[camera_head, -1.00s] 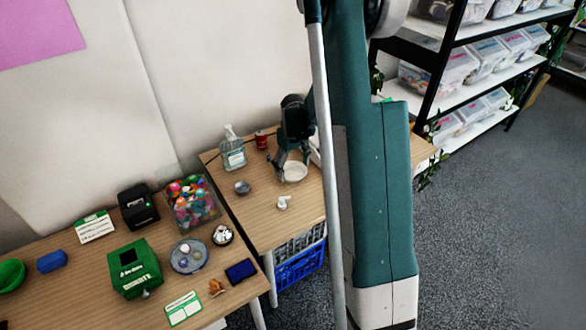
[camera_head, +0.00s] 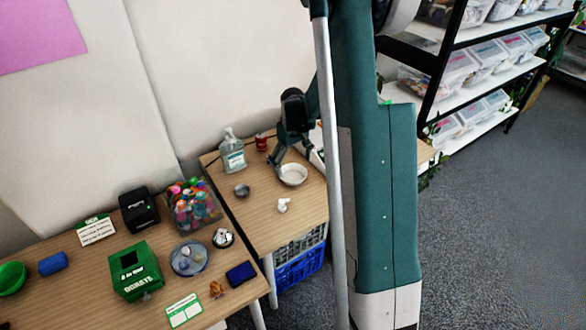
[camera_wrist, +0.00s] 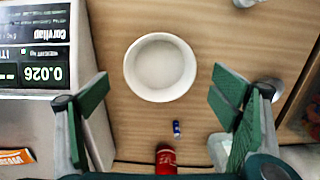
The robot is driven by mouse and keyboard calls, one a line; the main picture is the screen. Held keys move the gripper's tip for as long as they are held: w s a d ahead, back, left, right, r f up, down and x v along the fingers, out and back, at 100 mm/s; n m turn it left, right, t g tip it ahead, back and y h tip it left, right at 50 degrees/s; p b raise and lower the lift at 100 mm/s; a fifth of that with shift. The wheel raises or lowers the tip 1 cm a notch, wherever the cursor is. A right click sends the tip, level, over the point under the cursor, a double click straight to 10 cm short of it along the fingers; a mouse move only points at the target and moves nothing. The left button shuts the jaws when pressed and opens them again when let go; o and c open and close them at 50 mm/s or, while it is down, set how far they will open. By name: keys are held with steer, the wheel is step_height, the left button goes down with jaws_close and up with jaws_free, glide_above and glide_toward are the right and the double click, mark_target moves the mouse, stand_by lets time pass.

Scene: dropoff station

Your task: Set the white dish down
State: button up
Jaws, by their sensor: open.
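The white dish (camera_head: 293,175) sits upright on the right-hand wooden table, and it shows whole and seemingly empty in the wrist view (camera_wrist: 160,68). My gripper (camera_head: 279,165) is just to the dish's left and above the table in the head view. In the wrist view my gripper (camera_wrist: 160,100) is wide open, with its green pads apart on either side and nothing between them. The dish lies ahead of the pads, clear of both.
A scale with a display (camera_wrist: 35,45) stands left in the wrist view. A red can (camera_head: 261,142), sanitizer bottle (camera_head: 232,152), small grey cup (camera_head: 242,190) and small white object (camera_head: 283,205) share the table. A small blue cylinder (camera_wrist: 176,128) lies near the can.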

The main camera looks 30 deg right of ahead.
step_height(320, 180, up, 8)
steer(key=p, duration=0.1)
steer(key=shift+r, duration=0.25)
stand_by(0.7)
steer(key=s+a+r+t, duration=0.2)
steer(key=s+a+r, duration=0.4)
steer(key=a+r, duration=0.25)
steer(key=s+a+r+t, duration=0.1)
steer(key=s+a+r, duration=0.5)
steer(key=a+r, duration=0.25)
steer(key=s+a+r+t, duration=0.1)
steer(key=s+a+t, duration=0.1)
steer(key=s+a, duration=0.3)
steer(key=s+a+r+t, duration=0.2)
steer(key=s+a, duration=0.4)
steer(key=s, duration=0.7)
steer(key=shift+a, duration=0.25)
